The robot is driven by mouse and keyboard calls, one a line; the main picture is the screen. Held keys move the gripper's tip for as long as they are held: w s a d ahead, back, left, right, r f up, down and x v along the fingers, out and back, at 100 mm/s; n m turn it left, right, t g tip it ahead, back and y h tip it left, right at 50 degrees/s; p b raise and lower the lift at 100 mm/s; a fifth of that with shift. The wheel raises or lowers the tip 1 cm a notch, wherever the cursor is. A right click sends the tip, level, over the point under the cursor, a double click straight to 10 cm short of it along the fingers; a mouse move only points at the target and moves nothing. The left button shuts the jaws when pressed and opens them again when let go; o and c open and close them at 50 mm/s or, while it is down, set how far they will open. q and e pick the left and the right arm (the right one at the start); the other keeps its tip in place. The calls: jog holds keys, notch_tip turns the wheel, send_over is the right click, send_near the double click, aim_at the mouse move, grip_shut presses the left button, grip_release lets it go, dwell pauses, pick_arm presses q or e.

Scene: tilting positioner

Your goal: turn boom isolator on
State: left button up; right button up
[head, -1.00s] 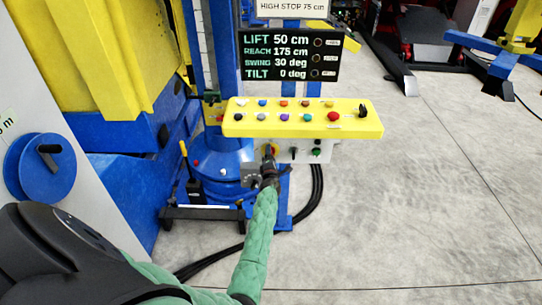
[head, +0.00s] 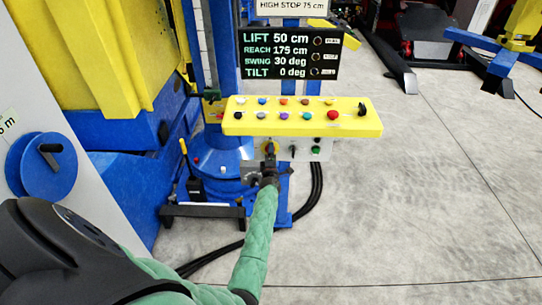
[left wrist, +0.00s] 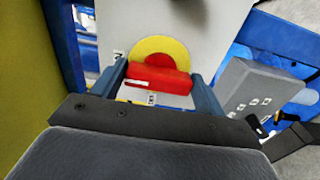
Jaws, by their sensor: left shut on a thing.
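The boom isolator is a rotary switch with a red handle (left wrist: 158,77) on a yellow round plate (left wrist: 158,50), on a grey panel. In the left wrist view the red handle lies crosswise, with small labels by it too small to read. My left gripper (left wrist: 160,84) has one finger at each end of the handle and is shut on it. My right gripper is not in view.
A yellow console (head: 350,124) with several coloured buttons overhangs just above the isolator. A display board (head: 290,55) reads lift 50 cm, tilt 0 deg. A grey box (left wrist: 255,92) stands at the right in the wrist view. Open floor (head: 440,200) lies to the right.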

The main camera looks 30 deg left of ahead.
pick_arm(q)
jog(key=o, duration=1)
jog(key=shift+f, duration=0.1)
jog(key=shift+c, duration=0.2)
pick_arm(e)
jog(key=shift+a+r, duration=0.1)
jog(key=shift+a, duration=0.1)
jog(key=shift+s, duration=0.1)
pick_arm(q)
jog(key=p+v, duration=0.2)
jog(key=v, duration=0.5)
jog(key=shift+s+d+p, duration=0.2)
jog(key=shift+s+p, duration=0.1)
jog(key=shift+s, duration=0.05)
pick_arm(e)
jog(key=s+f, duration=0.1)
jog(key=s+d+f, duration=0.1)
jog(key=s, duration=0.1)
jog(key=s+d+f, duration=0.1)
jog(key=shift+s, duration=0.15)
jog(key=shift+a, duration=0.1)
